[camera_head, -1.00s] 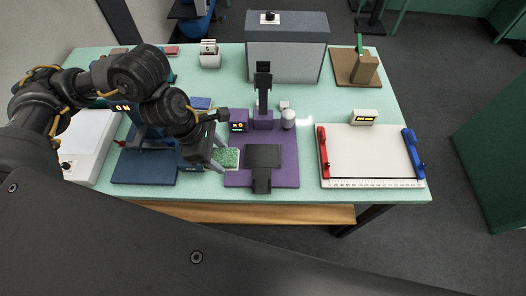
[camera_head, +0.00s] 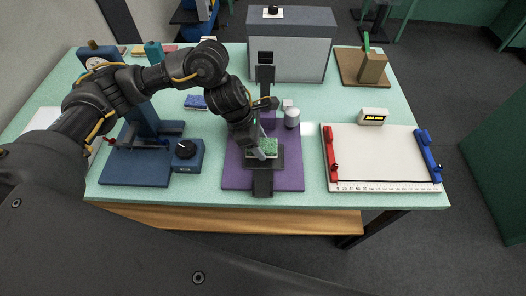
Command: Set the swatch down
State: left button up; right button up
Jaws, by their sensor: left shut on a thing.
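The swatch (camera_head: 267,151) is a small green speckled square with a pale edge. My left gripper (camera_head: 262,149) is shut on it, coming in from the upper left. The swatch is over the black plate (camera_head: 271,164) of the purple-based device (camera_head: 232,177). I cannot tell whether it touches the plate or hangs just above it. The gripper and wrist hide part of the device behind. My right gripper is not in view.
A black upright column (camera_head: 265,75) stands behind the plate, with a pale cylinder (camera_head: 292,118) to its right. A blue stand (camera_head: 135,168) is on the left. A white board (camera_head: 372,152) with red and blue side clamps lies on the right.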

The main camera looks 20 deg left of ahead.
aim_at(262, 148)
pick_arm(q)
jog(key=f, duration=0.1)
jog(key=f+b, duration=0.2)
jog(key=shift+w+d+f, duration=0.2)
jog(key=shift+w+f, duration=0.05)
jog(key=shift+w, duration=0.05)
jog(key=shift+f, duration=0.25)
jog(key=shift+f, duration=0.15)
jog(key=o, duration=1)
